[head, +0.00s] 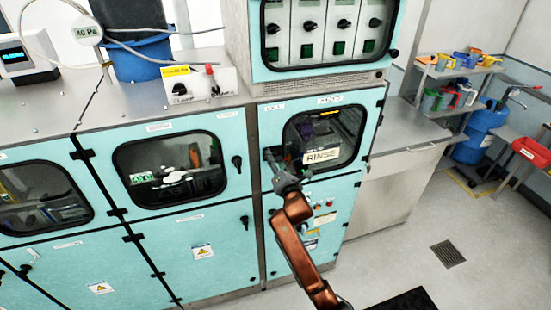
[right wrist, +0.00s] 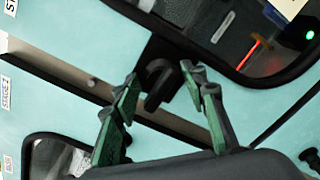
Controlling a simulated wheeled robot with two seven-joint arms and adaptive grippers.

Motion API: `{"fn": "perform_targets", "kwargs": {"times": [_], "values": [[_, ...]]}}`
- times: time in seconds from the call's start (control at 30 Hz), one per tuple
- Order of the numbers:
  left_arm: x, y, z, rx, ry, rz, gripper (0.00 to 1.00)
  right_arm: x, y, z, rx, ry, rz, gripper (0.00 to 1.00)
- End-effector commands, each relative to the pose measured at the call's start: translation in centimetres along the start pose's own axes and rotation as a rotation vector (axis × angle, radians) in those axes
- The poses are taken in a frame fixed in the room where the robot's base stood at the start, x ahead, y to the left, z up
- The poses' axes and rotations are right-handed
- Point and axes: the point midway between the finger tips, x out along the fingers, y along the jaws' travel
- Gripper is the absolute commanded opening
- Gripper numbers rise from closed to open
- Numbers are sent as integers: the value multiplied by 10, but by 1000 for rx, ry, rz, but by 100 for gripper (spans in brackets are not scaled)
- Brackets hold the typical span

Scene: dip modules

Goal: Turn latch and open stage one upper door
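The upper teal door with the RINSE sign (head: 366,118) has a dark window and a black latch (right wrist: 157,84) at its left edge. My right gripper (head: 282,178) is in front of that latch. In the right wrist view its two green-padded fingers (right wrist: 166,92) are apart, with the hooked latch between or just beyond them; contact is unclear. The door looks shut. A STAGE 1 label (right wrist: 6,93) lies across the seam from this latch, on the neighbouring panel side. The neighbouring upper door (head: 107,152) also looks shut, with its own black latch (head: 237,162). My left gripper is not visible.
Lower teal doors (head: 205,235) sit beneath. A dark blue container (head: 143,58) and a switch box (head: 197,90) stand on the cabinet top. A steel counter (head: 405,130) and shelves are at the right. The floor in front is open, with a drain grate (head: 447,254).

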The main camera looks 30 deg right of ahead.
Motion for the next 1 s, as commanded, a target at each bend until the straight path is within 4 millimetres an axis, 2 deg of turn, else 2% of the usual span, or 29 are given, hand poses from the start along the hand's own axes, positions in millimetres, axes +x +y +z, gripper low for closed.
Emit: {"fn": "perform_targets", "kwargs": {"times": [0.2, 0.77, 1.0], "values": [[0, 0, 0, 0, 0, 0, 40, 0, -1, 0, 0, 0, -1, 40], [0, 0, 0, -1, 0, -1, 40, 0, -1, 0, 0, 0, -1, 1], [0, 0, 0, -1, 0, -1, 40, 0, -1, 0, 0, 0, -1, 0]]}}
